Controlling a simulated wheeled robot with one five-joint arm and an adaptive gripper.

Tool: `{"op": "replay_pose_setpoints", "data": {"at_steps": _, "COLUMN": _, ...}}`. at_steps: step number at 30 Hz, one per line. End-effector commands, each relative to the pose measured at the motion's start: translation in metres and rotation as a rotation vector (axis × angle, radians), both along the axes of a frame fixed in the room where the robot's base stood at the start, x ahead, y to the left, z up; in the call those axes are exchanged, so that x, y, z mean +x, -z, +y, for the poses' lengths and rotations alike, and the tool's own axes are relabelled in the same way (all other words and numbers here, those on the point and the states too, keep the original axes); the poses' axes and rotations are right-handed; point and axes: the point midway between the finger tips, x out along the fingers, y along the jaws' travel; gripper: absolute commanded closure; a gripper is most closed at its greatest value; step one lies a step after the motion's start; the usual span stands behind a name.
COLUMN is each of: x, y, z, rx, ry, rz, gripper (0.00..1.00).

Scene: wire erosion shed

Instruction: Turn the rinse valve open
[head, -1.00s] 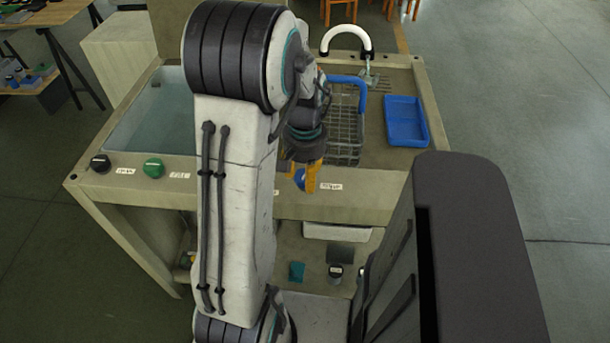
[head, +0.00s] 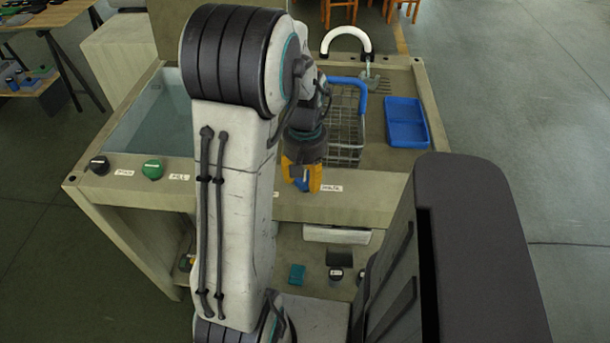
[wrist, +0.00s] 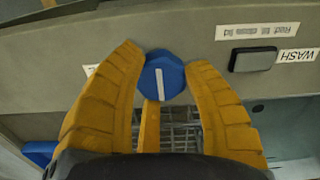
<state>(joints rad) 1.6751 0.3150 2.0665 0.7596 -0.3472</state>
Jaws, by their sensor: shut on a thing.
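A blue knob (wrist: 164,75) with a white line on its face sits on the sink unit's front panel. In the wrist view the line stands nearly upright, leaning slightly. My gripper (wrist: 165,82) is shut on the knob, with one yellow finger on each side of it. In the head view my gripper (head: 302,183) points down at the front edge, and a bit of the blue knob (head: 302,185) shows between the fingers. A white label (head: 331,188) is to its right there. The label beside the knob in the wrist view is mostly hidden by a finger.
A green knob (head: 153,169) and a black knob (head: 98,165) are on the left front edge. A dark switch (wrist: 253,59) is near a WASH label.

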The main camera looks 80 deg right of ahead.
Motion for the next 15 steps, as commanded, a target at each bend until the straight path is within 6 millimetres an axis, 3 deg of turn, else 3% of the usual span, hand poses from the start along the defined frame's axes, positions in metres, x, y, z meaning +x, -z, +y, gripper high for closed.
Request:
{"op": "replay_pose_setpoints", "data": {"at_steps": 4, "x": 0.0003, "y": 0.0017, "z": 0.0021, "rx": 0.008, "ry": -0.002, "rz": -0.001, "gripper": 0.88}}
{"op": "replay_pose_setpoints", "data": {"at_steps": 5, "x": 0.0003, "y": 0.0017, "z": 0.0021, "rx": 0.008, "ry": -0.002, "rz": -0.001, "gripper": 0.53}}
{"op": "replay_pose_setpoints", "data": {"at_steps": 13, "x": 0.0002, "y": 0.0008, "z": 0.0010, "rx": 0.003, "ry": 0.000, "rz": 0.000, "gripper": 0.29}}
{"op": "replay_pose_setpoints", "data": {"at_steps": 15, "x": 0.0001, "y": 0.0006, "z": 0.0008, "rx": 0.002, "ry": 0.000, "rz": 0.000, "gripper": 0.29}}
